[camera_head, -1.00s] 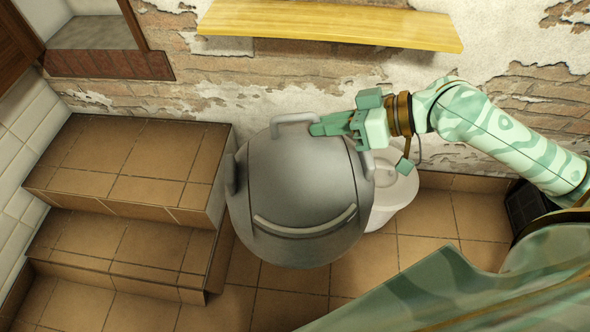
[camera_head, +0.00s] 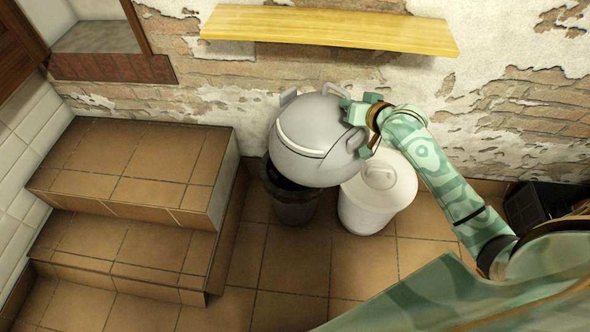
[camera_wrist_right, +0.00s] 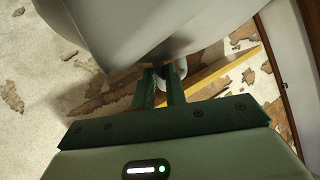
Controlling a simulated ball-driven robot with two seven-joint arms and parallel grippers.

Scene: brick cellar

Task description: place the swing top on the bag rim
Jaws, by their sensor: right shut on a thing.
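The swing top (camera_head: 325,160) is a grey dome with a pale curved strip and small upright tabs along its edge. My right gripper (camera_head: 348,110) is shut on a tab at its far right edge and holds it tilted. In the right wrist view the two fingers (camera_wrist_right: 163,76) close on a pale tab, with the grey dome (camera_wrist_right: 140,30) above. A dark bin with a black bag rim (camera_head: 293,208) stands on the floor below the swing top. The swing top hides much of the rim, so I cannot tell whether they touch. My left gripper is not in view.
A white lidded bin (camera_head: 365,208) stands close to the right of the dark bin. Tiled steps (camera_head: 135,190) rise on the left. A wooden shelf (camera_head: 330,28) juts from the brick wall above. A black crate (camera_head: 530,208) is at the right. Floor in front is clear.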

